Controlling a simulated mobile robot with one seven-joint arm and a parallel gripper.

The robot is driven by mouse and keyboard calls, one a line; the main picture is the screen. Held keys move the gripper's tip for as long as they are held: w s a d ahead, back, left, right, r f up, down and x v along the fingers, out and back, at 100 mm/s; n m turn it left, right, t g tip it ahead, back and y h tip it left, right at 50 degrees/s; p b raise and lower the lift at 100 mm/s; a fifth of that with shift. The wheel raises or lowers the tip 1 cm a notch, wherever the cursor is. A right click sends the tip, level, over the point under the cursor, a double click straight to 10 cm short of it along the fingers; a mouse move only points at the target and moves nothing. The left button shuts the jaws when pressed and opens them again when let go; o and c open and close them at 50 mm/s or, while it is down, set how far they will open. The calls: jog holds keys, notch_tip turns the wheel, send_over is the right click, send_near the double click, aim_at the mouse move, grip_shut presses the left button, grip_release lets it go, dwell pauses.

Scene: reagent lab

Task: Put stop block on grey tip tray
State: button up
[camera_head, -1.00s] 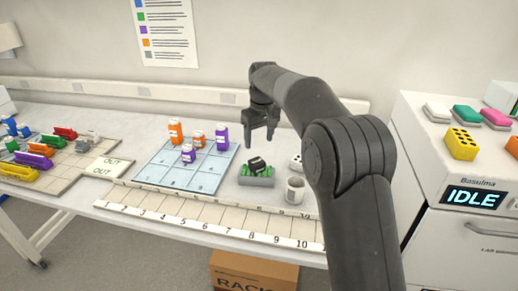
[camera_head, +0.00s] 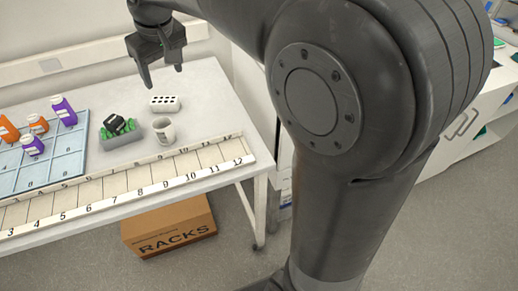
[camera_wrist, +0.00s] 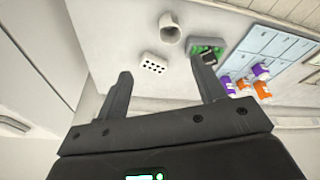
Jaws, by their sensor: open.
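A small black block (camera_head: 115,124) rests on green pieces in a short grey tray (camera_head: 122,141) on the bench; it looks like the stop block on the grey tip tray, but I cannot read a label. In the wrist view the black block (camera_wrist: 208,57) lies on the green contents of the grey tray (camera_wrist: 208,39), partly behind my right finger. My gripper (camera_head: 163,79) is open and empty, above the bench behind the tray and to its right. In the wrist view the jaws of my gripper (camera_wrist: 163,68) are wide apart, with nothing between them.
A white block with dark holes (camera_head: 165,104) and a white cup (camera_head: 164,131) stand right of the tray. A blue gridded mat (camera_head: 62,160) with orange and purple bottles lies left. A numbered strip (camera_head: 130,200) runs along the front edge. A cardboard box (camera_head: 168,226) sits below.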

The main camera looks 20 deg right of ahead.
jog(key=s+d+f+m+t, duration=0.1)
jog(key=s+d, duration=0.3)
jog(key=s, duration=0.4)
jog(key=s+d+f+m, duration=0.2)
jog(key=s+d+f, duration=0.2)
jog(key=s, duration=0.4)
jog(key=s+d+f+m+t+h, duration=0.1)
jog(key=s+d+f+m, duration=0.1)
jog(key=s+d, duration=0.3)
jog(key=s, duration=0.3)
jog(key=shift+d+f+t, duration=0.15)
jog(key=shift+f+t, duration=0.15)
jog(key=shift+f, duration=0.1)
